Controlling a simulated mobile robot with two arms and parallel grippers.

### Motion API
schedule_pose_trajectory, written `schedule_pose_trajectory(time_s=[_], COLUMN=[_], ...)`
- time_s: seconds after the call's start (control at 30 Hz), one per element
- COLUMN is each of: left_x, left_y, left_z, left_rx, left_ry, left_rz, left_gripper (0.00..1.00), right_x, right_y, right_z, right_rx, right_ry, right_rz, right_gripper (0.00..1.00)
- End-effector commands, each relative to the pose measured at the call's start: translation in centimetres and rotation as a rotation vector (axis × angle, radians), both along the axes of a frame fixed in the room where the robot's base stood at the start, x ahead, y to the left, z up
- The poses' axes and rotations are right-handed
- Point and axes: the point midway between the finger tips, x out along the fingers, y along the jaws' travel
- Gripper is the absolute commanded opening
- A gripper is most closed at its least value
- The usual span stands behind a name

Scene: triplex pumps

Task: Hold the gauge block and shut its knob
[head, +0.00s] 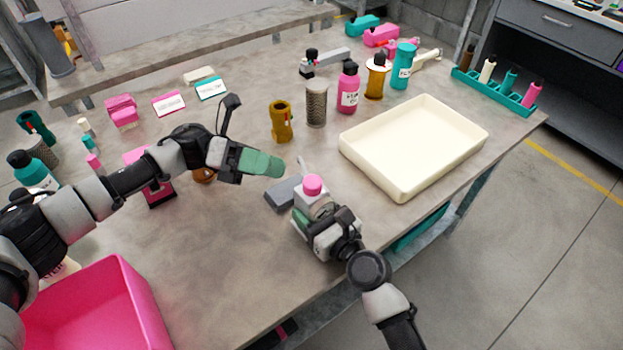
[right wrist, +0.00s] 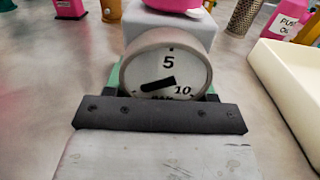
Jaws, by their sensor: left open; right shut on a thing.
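The gauge block is a light grey block (head: 308,201) with a pink knob (head: 313,184) on top and a round dial on its near side. In the right wrist view the dial (right wrist: 167,70) shows 5 and 10 and a black pointer, and the knob (right wrist: 176,4) is cut off by the top edge. My right gripper (head: 318,222) is shut on the gauge block from the near side; its fingertips are mostly hidden. My left gripper (head: 262,163) is open and empty, above the table, to the left of and beyond the knob, with green fingers.
A dark grey slab (head: 283,193) lies beside the gauge block. A cream tray (head: 414,181) stands to the right. A brown-yellow fitting (head: 281,122) and a mesh cylinder (head: 316,104) stand behind. A pink bin (head: 140,290) is at the front left. The table's middle front is clear.

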Motion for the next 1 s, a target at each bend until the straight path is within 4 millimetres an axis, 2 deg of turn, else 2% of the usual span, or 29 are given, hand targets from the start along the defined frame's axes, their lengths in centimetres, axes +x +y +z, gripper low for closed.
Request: schedule_pose_trajectory(time_s=[0.3, 0.43, 0.6, 0.77, 1.0], left_x=[-0.2, -0.3, -0.3, -0.5, -1.1], left_y=[2.9, 3.6, 3.8, 2.1, -2.7], left_z=[-2.0, -2.4, -2.6, -2.5, -2.6], left_rx=[-0.134, -0.151, -0.157, -0.163, -0.162], left_ry=[-0.603, -0.765, -0.862, -0.876, -0.873], left_rz=[0.199, 0.238, 0.259, 0.258, 0.256], left_gripper=[0.63, 0.63, 0.63, 0.63, 0.63], right_x=[0.0, 0.0, 0.0, 0.0, 0.0], right_y=[0.0, 0.0, 0.0, 0.0, 0.0], right_z=[0.0, 0.0, 0.0, 0.0, 0.0], right_rx=[0.000, 0.000, 0.000, 0.000, 0.000], right_ry=[0.001, 0.000, 0.000, 0.000, 0.000], right_rz=[0.001, 0.001, 0.001, 0.001, 0.001], right_gripper=[0.17, 0.17, 0.17, 0.17, 0.17])
